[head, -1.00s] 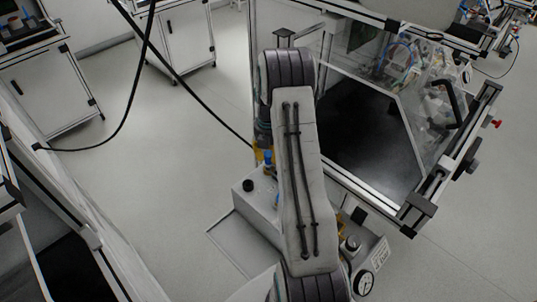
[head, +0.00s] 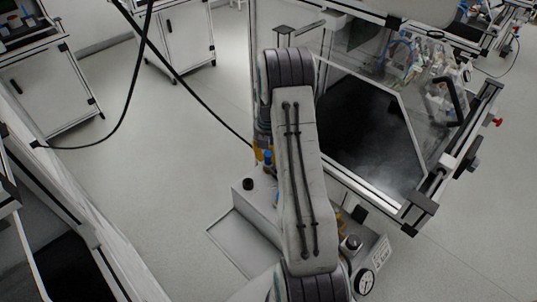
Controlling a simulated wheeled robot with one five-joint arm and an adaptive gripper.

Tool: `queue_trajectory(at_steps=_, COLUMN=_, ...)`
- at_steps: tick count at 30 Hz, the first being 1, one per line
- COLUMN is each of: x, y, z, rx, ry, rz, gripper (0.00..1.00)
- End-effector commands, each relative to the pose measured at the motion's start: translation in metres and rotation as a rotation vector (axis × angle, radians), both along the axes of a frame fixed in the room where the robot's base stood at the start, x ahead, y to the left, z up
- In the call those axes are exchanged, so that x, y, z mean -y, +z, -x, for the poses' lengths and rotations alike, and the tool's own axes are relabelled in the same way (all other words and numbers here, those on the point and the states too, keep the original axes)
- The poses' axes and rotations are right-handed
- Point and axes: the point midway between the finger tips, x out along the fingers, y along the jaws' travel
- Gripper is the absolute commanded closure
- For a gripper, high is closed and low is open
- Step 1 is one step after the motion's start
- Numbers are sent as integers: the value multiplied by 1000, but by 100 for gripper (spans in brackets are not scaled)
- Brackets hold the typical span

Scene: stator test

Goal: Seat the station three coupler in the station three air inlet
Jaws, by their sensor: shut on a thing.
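My arm crosses the middle of the head view and hides what lies behind it. My gripper cannot be made out. A black hose (head: 190,91) runs from the top left down to the left side of my arm, where its end meets small yellow and dark parts too small to tell apart. I cannot make out the station three coupler or the station three air inlet.
A clear-walled, aluminium-framed enclosure (head: 362,183) with a dark floor stands right of my arm. Tubes and wires (head: 430,55) show behind its panel. White cabinets (head: 180,38) stand at the upper left. A second black hose (head: 128,105) hangs there. Pale floor (head: 160,190) is clear at left.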

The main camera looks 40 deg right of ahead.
Motion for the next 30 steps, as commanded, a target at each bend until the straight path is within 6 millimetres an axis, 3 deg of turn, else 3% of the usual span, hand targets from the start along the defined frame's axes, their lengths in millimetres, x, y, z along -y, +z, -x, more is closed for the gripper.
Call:
queue_trajectory(at_steps=6, x=0, y=-4, z=0, rx=0, ry=0, rz=0, gripper=100)
queue_trajectory(at_steps=7, x=0, y=-3, z=0, rx=0, ry=0, rz=0, gripper=71)
queue_trajectory(at_steps=16, x=0, y=-3, z=0, rx=0, ry=0, rz=0, gripper=45)
queue_trajectory(at_steps=25, x=0, y=-1, z=0, rx=0, ry=0, rz=0, gripper=44)
queue_trajectory(at_steps=30, x=0, y=13, z=-1, rx=2, ry=0, rz=2, gripper=44)
